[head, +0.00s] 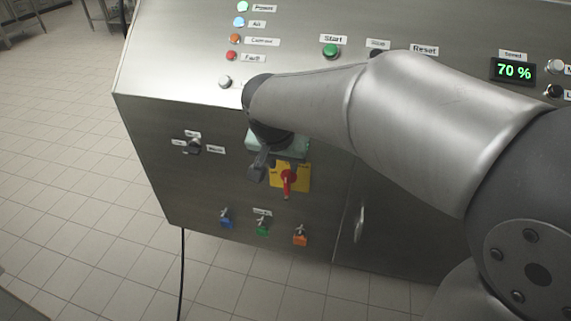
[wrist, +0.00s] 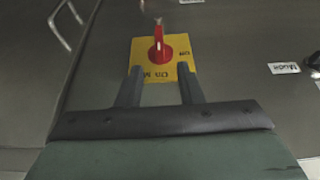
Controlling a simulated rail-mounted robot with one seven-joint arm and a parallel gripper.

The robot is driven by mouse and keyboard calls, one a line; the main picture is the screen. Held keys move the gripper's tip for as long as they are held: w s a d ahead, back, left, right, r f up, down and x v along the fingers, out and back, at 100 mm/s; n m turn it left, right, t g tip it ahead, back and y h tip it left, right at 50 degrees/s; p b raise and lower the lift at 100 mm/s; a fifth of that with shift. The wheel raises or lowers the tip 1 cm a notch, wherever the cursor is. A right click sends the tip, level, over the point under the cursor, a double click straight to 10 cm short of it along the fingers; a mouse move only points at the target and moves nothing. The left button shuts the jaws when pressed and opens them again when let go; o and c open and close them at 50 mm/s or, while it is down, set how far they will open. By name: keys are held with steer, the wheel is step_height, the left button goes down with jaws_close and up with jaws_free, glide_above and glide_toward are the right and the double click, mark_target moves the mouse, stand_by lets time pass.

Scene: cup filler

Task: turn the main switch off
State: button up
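The main switch is a red handle (head: 289,180) on a yellow plate (head: 303,176) on the front of the steel cabinet. In the wrist view the red handle (wrist: 158,48) stands on the yellow plate (wrist: 142,52), which carries the words "On" and "Off" near its edges. My gripper (wrist: 158,75) is open, with its two dark fingers apart. Their tips lie over the lower part of the plate in the wrist view, one on each side of the handle's line. The handle is not between them. In the head view my gripper (head: 258,165) is beside the switch, partly hidden by my arm.
Three small valves, blue (head: 226,220), green (head: 262,228) and orange (head: 300,238), sit below the switch. A mode selector (head: 194,146) is at left. Above are the green Start button (head: 330,50) and the speed display (head: 513,71). A door handle (head: 360,222) projects at lower right.

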mark_target(286, 176)
steer(key=x, duration=0.8)
steer(key=shift+w+d+f+b, duration=0.1)
steer(key=shift+w+f+b, duration=0.05)
steer(key=shift+f+b, duration=0.2)
jaws_close()
